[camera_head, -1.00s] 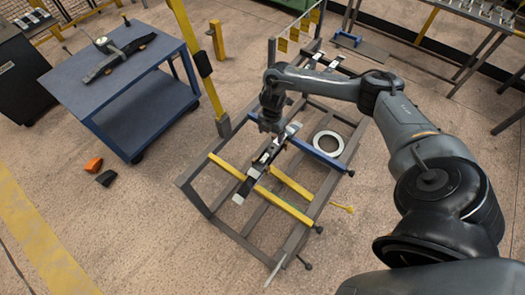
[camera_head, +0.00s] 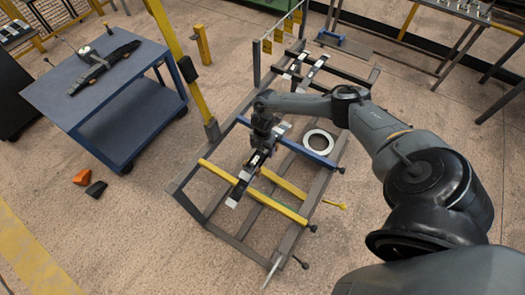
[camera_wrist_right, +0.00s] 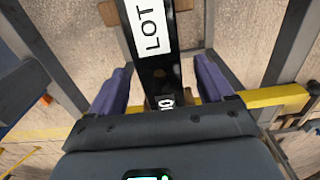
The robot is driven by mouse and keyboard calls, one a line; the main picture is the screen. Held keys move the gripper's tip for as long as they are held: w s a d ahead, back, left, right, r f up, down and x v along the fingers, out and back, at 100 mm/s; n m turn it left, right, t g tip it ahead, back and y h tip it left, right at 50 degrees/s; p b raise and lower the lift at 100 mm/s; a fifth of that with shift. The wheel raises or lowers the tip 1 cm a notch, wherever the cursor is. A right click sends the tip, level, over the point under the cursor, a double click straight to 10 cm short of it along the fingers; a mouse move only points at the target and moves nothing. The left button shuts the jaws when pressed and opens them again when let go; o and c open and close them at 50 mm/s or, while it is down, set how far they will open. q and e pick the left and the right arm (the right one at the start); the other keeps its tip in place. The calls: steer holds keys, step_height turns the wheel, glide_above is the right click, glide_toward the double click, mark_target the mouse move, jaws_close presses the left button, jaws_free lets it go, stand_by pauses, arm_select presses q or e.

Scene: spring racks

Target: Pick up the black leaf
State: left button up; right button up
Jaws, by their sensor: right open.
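A black leaf (camera_head: 236,191) with white labels lies lengthwise across the bars of the rack, and its far part is hidden under my right gripper (camera_head: 262,147). In the right wrist view, the black leaf (camera_wrist_right: 158,78) with a white LOT label runs between the two purple-grey fingers of my right gripper (camera_wrist_right: 162,80). The gripper is open, with one finger on each side of the leaf and visible gaps. I cannot tell how far the fingertips are above or below the leaf's top. My left gripper is in neither view.
The grey rack (camera_head: 187,202) has yellow crossbars (camera_head: 278,204) and a blue crossbar (camera_head: 310,155). A pale ring (camera_head: 320,153) lies near the blue bar. A blue cart (camera_head: 50,95) carries another dark leaf piece (camera_head: 90,75). A yellow post (camera_head: 172,50) stands beside the rack.

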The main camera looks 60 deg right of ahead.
steer(key=shift+c, duration=0.2)
steer(key=c, duration=1.2)
steer(key=shift+r, duration=0.2)
